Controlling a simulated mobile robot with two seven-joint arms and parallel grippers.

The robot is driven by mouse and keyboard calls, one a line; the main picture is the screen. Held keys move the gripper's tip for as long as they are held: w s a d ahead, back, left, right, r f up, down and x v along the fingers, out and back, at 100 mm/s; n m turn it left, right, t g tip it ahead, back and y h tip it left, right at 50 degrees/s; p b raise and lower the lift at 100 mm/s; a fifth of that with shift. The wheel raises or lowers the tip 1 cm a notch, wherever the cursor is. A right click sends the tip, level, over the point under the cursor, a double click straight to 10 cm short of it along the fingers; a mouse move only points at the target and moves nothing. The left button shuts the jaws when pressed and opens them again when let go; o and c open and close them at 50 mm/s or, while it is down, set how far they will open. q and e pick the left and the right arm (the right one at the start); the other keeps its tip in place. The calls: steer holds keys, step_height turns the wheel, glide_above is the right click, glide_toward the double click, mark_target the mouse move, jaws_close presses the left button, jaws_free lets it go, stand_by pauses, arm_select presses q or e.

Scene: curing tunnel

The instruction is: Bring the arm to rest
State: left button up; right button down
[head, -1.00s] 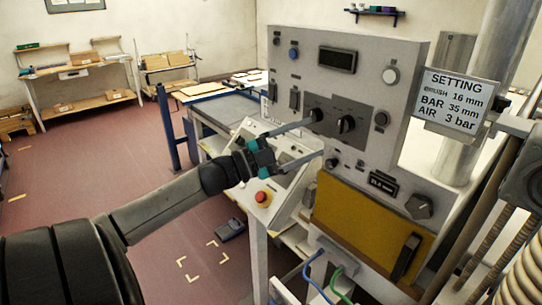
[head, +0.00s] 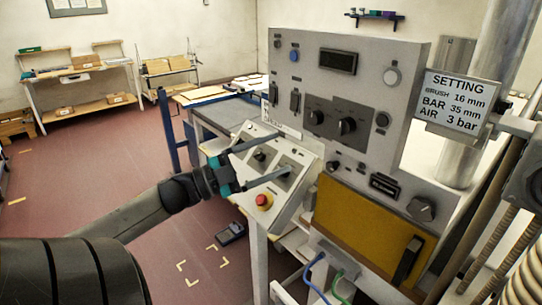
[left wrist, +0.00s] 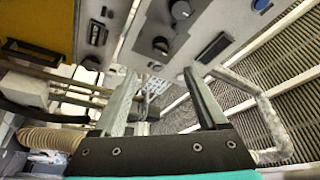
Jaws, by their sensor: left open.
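My left gripper (head: 284,155) is open and empty in the head view. Its two fingers stand apart in front of the sloped control desk (head: 307,160), to the left of the grey upright control panel (head: 352,85). In the left wrist view the two fingers of my left gripper (left wrist: 160,82) are spread, with nothing between them. The panel's dark knobs (head: 346,126) also show in the left wrist view (left wrist: 160,46), beyond the fingers. My right gripper is not in view.
A red emergency button (head: 264,199) sits on the desk's lower corner, close below my gripper. A yellow door (head: 362,222) is below the panel. A foot pedal (head: 231,233) stands on the floor. The red floor (head: 90,180) at left is mostly clear.

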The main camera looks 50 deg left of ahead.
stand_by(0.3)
